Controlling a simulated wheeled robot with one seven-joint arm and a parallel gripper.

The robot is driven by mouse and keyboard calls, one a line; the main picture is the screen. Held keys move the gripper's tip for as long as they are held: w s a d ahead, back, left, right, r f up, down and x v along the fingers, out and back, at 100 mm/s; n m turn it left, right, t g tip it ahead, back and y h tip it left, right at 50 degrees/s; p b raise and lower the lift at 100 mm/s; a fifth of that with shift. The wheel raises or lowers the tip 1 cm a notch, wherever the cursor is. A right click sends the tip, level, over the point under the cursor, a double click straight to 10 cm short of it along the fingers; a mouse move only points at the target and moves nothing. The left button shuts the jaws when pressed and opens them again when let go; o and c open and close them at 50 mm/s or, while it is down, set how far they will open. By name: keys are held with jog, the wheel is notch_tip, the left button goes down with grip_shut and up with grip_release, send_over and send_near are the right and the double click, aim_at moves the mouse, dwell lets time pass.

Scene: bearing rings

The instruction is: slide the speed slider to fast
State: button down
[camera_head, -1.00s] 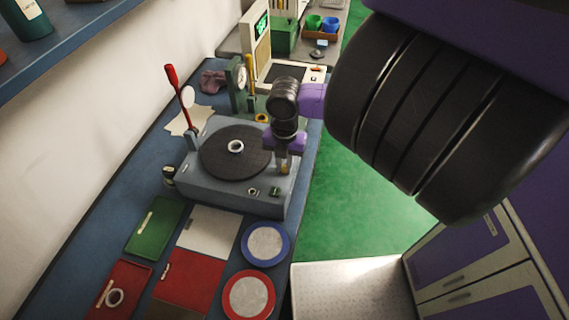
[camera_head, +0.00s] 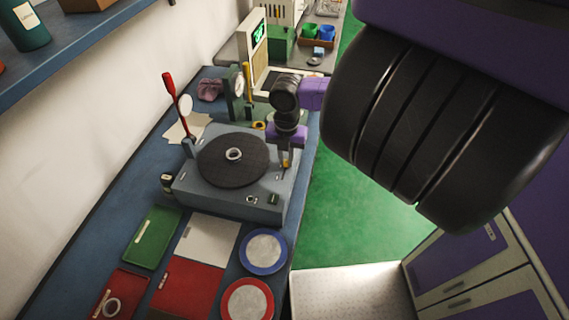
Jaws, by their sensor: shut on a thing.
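A grey machine with a dark round turntable (camera_head: 215,170) stands on the blue bench, with a pale bearing ring (camera_head: 233,154) at the turntable's centre. My gripper (camera_head: 285,163) points down over the right rear part of the machine's top. It is shut on a small yellowish piece at the machine's right edge, which looks like the speed slider's knob (camera_head: 285,160). The slider's track and markings are too small to read and partly hidden by my gripper.
A red-handled lever (camera_head: 169,86) rises at the machine's left rear. Green (camera_head: 153,237) and red trays, a blue-rimmed dish (camera_head: 263,251) and a red-rimmed dish (camera_head: 247,300) lie in front. A green gauge stand (camera_head: 235,90) and a scale with a green display (camera_head: 259,50) are behind.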

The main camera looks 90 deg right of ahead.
aim_at(286, 160)
jog(key=shift+s+d, duration=0.1)
jog(key=shift+d, duration=0.1)
jog(key=c, duration=1.4)
grip_release()
jog(key=shift+o, duration=0.2)
notch_tip(286, 160, up, 8)
jog(key=shift+f+b, duration=0.1)
jog(key=shift+b, duration=0.3)
